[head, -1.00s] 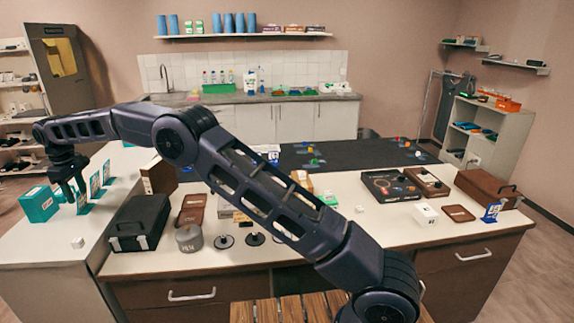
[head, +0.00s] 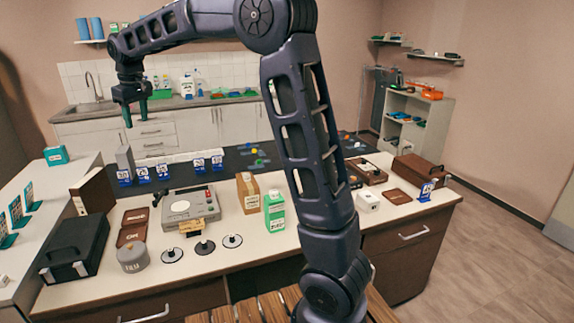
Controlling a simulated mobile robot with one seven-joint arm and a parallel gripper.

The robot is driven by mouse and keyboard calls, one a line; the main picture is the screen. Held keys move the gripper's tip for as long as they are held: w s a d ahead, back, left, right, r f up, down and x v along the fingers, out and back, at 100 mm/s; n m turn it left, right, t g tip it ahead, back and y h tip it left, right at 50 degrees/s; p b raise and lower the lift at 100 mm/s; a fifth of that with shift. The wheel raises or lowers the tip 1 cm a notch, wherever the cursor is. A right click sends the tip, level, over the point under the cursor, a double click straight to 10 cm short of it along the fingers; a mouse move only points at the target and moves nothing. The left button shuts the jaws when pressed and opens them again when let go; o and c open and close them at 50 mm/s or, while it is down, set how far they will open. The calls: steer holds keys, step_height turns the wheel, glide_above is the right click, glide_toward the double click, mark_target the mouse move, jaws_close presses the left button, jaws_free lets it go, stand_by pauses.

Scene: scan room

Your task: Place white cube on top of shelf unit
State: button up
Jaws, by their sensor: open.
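The white shelf unit (head: 398,152) stands on the floor at the right, against the far wall, with an orange item on top. A smaller white cube (head: 4,281) is partly cut off at the left picture edge, on the side counter. I cannot tell which one the task means. My gripper (head: 128,118) is open, pointing down, with nothing visible in it. It is at the upper left, far from the box and the shelf unit.
The island counter holds a black case (head: 75,247), a grey canister (head: 132,258), a grey device (head: 190,207), a green carton (head: 275,211) and a brown case (head: 417,172). My arm hides part of the island. Floor at the right is clear.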

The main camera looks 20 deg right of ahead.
steer(key=s+d+m+t, duration=0.15)
steer(key=s+d, duration=0.25)
steer(key=d, duration=0.5)
steer(key=s+d+r+m, duration=0.15)
steer(key=s+d, duration=0.25)
steer(key=d, duration=0.5)
steer(key=s+d+m, duration=0.2)
steer(key=s+d, duration=0.3)
steer(key=d, duration=0.4)
steer(key=s+d+f+m, duration=0.2)
steer(key=s+d+f, duration=0.3)
steer(key=s+d, duration=0.2)
steer(key=s+d+f+m+t+h, duration=0.1)
steer(key=s+d+f+m, duration=0.2)
steer(key=s+d+f, duration=0.3)
steer(key=s+d, duration=0.1)
steer(key=s, duration=0.4)
steer(key=shift+s, duration=0.15)
